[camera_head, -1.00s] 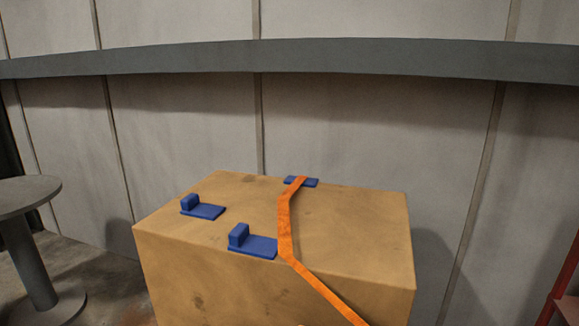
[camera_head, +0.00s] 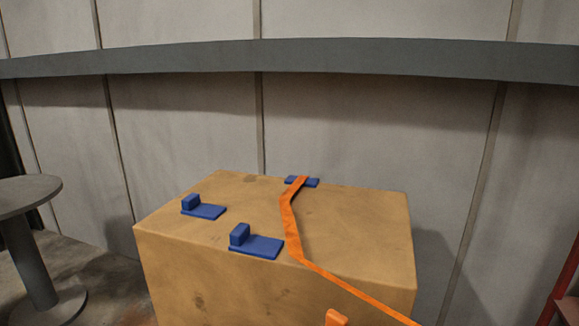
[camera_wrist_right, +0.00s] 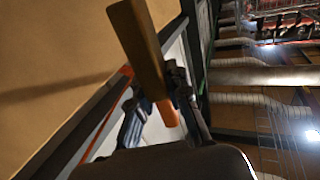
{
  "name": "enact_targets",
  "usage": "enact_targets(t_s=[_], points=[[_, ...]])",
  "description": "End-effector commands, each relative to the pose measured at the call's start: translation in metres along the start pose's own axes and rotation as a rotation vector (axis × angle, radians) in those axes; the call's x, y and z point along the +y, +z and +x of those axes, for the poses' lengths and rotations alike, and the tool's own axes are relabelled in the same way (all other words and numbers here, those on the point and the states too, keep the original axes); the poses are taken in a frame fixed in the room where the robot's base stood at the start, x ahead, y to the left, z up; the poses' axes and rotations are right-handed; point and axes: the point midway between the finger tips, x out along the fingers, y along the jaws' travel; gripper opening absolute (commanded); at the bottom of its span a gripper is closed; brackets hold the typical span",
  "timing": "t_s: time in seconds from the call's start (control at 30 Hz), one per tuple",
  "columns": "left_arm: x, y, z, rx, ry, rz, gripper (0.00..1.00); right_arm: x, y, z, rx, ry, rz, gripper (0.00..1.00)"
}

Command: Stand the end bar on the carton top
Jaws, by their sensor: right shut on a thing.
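The carton (camera_head: 350,225) is a tan box, its top facing up in the head view. An orange strap (camera_head: 288,222) runs from a blue plate (camera_head: 310,183) at the back edge across the top and off the bottom right. My right gripper (camera_wrist_right: 160,105) is shut on a bar (camera_wrist_right: 140,45), brown with an orange end, beside a tan surface in the right wrist view. An orange piece (camera_head: 336,318) shows at the head view's bottom edge in front of the carton, possibly this bar's end. My right gripper is outside the head view. My left gripper is not in view.
Two blue L-shaped brackets (camera_head: 203,208) (camera_head: 257,244) sit on the carton's left and front parts. The carton top right of the strap is bare. A grey round table (camera_head: 25,192) stands at left. A grey rail (camera_head: 290,58) crosses the wall behind.

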Motion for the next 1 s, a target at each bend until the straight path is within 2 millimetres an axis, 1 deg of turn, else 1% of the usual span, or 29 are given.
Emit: enact_targets(t_s=[0.03, 0.23, 0.37, 0.57, 0.73, 1.0], points=[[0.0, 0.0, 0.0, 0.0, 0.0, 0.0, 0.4, 0.003, -0.001, -0.002, -0.005, 0.018, -0.005, 0.0], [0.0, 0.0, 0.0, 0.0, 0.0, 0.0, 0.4, 0.007, -0.004, -0.009, -0.003, 0.079, 0.001, 0.0], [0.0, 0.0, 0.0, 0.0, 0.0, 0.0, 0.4, 0.014, -0.005, -0.019, -0.005, 0.167, 0.006, 0.0], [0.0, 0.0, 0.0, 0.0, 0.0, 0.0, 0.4, 0.027, -0.005, -0.04, -0.004, 0.321, 0.011, 0.0], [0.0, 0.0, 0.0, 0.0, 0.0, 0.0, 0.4, 0.038, 0.0, -0.06, -0.003, 0.447, 0.015, 0.0], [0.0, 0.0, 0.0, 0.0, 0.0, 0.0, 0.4, 0.053, 0.016, -0.1, -0.004, 0.635, 0.009, 0.0]])
